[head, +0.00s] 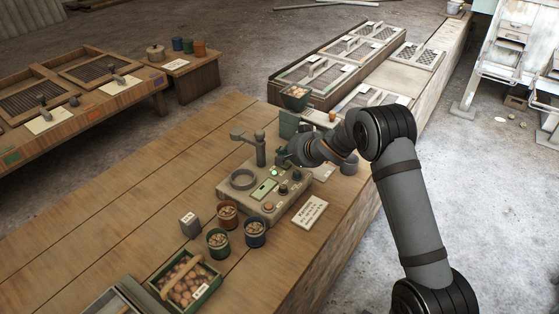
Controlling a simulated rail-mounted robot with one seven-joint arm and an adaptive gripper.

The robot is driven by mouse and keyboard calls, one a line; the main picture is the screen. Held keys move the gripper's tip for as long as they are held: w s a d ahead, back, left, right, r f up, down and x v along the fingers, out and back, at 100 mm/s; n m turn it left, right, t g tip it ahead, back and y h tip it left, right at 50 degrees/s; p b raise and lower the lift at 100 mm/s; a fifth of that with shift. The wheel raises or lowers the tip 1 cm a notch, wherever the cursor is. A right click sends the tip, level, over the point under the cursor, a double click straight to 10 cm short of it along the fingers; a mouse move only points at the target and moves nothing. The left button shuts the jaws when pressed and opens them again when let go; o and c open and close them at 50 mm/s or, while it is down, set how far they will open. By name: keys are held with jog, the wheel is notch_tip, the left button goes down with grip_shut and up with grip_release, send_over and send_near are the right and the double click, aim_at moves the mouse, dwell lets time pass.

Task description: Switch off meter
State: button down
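The meter (236,190) is a beige box on the wooden bench. It has a round ring on its left, a pale green display (264,190) and several dark knobs on its right part. A small lamp (275,172) near its back glows green. An orange-brown button (268,206) sits near its front edge. My gripper (288,158) is just above the back right part of the meter, with my arm reaching in from the right. Its fingers are small and dark here, so I cannot tell whether they are open or touch the meter. The meter's back right corner is partly hidden.
A lettered card (310,212) lies right of the meter. Small filled pots (218,243) and a grey box (190,224) stand in front, near a green crate (160,273). A grey post (260,150) rises behind the meter. The bench's left side is clear.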

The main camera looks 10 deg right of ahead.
jog(key=shift+f, duration=0.15)
jog(key=shift+f, duration=0.3)
jog(key=shift+f+b, duration=0.35)
jog(key=shift+b, duration=0.05)
dwell(0.6)
jog(key=shift+r, duration=0.15)
jog(key=shift+r+p, duration=0.7)
jog(key=shift+p, duration=0.2)
jog(key=r+p, duration=0.5)
jog(key=shift+s+d, duration=0.2)
jog(key=shift+d, duration=0.05)
jog(key=shift+f, duration=0.1)
